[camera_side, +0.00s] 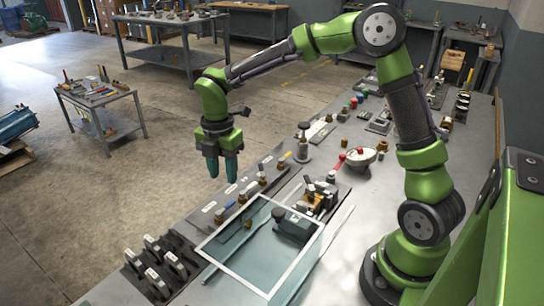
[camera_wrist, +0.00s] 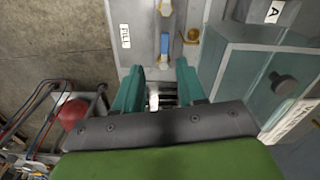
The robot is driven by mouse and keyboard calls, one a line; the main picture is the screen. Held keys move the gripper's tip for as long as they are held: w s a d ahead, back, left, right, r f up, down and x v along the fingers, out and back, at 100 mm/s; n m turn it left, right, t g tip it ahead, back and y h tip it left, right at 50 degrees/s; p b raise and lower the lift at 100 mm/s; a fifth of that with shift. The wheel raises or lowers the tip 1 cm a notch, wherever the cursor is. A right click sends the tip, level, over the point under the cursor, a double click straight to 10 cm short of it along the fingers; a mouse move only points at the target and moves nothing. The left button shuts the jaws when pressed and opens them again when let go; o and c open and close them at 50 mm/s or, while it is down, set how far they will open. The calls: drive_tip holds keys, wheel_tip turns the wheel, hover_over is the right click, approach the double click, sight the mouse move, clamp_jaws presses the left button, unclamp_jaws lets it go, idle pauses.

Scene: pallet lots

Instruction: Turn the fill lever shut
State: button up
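In the wrist view, a white FILL label (camera_wrist: 125,36) lies on the grey panel strip. A small blue lever handle (camera_wrist: 165,43) stands to the right of the label, in line with the strip. My gripper (camera_wrist: 160,75) has two teal fingers, spread apart, with the blue handle just beyond their tips. Nothing is clearly held between them; a whitish part and dark bars show in the gap farther back. In the side view, my gripper (camera_side: 222,176) points down above the bench's left edge, apart from the panel. A small blue piece (camera_side: 229,205) shows on the panel below it.
A clear-walled box (camera_wrist: 235,75) with a dark knob (camera_wrist: 284,84) stands right of the fingers. In the side view, a glass-like pane (camera_side: 268,284) lies near the front. A brass fitting (camera_wrist: 192,36) sits beside the blue handle. A red ball (camera_wrist: 73,113) is at lower left.

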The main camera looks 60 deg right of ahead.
wheel_tip(320, 180, up, 9)
drive_tip(key=s+d+r+m+t+y, duration=0.1)
drive_tip(key=s+m+t, duration=0.2)
drive_tip(key=s+m, duration=0.6)
drive_tip(key=s+d+r+m+t+y, duration=0.1)
drive_tip(key=s+m+t, duration=0.3)
drive_tip(key=s+m, duration=0.6)
drive_tip(key=shift+d+m, duration=0.35)
drive_tip(key=shift+m, duration=2.25)
drive_tip(key=shift+s+r, duration=0.1)
drive_tip(key=shift+r, duration=0.05)
